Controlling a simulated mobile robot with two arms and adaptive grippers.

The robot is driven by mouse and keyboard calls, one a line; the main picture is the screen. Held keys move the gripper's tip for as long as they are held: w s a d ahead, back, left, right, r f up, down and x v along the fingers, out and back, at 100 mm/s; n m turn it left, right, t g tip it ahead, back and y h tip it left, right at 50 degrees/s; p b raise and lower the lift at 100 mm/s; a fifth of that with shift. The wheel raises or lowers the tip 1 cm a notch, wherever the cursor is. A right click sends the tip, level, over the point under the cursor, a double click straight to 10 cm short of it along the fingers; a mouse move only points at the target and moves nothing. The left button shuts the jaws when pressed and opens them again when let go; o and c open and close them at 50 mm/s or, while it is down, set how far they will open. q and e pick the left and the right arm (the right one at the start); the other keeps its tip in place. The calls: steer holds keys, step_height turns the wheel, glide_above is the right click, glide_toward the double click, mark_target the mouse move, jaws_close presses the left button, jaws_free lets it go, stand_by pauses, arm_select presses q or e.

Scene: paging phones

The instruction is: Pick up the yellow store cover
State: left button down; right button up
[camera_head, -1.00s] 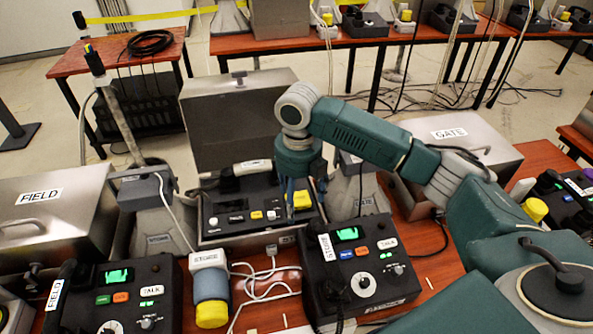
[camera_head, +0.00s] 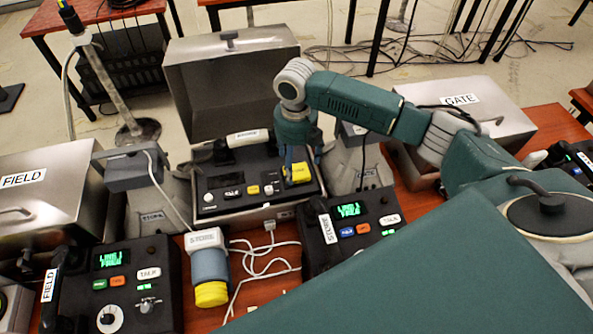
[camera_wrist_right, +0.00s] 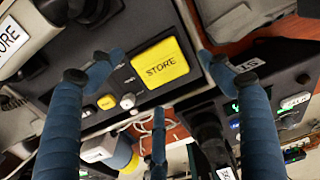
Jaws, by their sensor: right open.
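The yellow store cover (camera_head: 298,174) is a small square block on the right part of the black store phone's panel (camera_head: 233,193), inside an open metal case. In the right wrist view the cover (camera_wrist_right: 161,64) reads STORE. My right gripper (camera_head: 303,160) points down at the cover from above. In the wrist view its blue fingers (camera_wrist_right: 163,66) are spread apart around the cover, with clear space on both sides and nothing held. I cannot tell how far the fingertips are above the panel. My left gripper is not in view.
The raised case lid (camera_head: 232,85) stands behind the panel. A grey horn speaker (camera_head: 150,205) is at its left, another (camera_head: 358,165) at its right. Two desk phones (camera_head: 130,285) (camera_head: 345,235) and a yellow-ended grey cylinder (camera_head: 210,270) with white cables are in front.

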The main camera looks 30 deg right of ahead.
mark_target(297, 171)
step_height(297, 171, down, 2)
steer(key=shift+d+f, duration=0.1)
steer(key=shift+f, duration=0.15)
steer(key=shift+f+p, duration=0.3)
steer(key=shift+f, duration=0.15)
steer(key=c, duration=0.8)
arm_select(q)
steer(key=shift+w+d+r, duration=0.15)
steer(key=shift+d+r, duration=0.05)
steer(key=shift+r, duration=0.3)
arm_select(e)
steer(key=c, duration=0.5)
